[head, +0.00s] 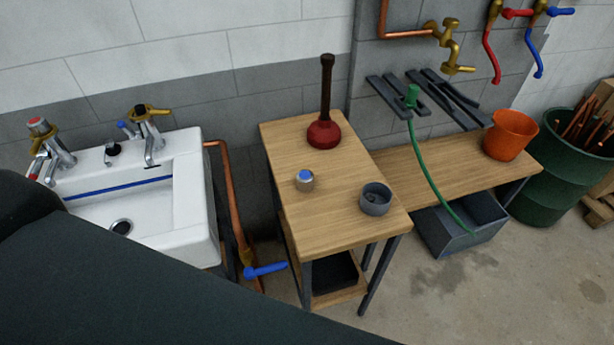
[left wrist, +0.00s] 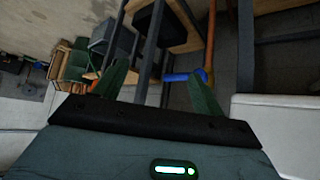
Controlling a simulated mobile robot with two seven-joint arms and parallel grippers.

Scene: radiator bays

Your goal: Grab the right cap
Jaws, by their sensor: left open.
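In the head view, a small round cap (head: 304,181) with a pale body and a blue top sits on the wooden table (head: 280,145). At the sink, the left tap (head: 55,150) carries a red-marked top, and the right tap (head: 150,135) has a brass handle whose top is hard to make out. Which of these the task calls the right cap is not clear. My left gripper (left wrist: 158,72) shows in the left wrist view with its two green fingers apart and nothing between them. It points towards table legs and a blue lever. My right gripper is not in view.
A plunger (head: 324,133) and a grey cup (head: 375,199) share the table with the cap. The white sink (head: 190,215) is left of it, with a copper pipe (head: 230,190) and blue lever (head: 265,270) between. An orange bucket (head: 510,135) stands on the bench at right.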

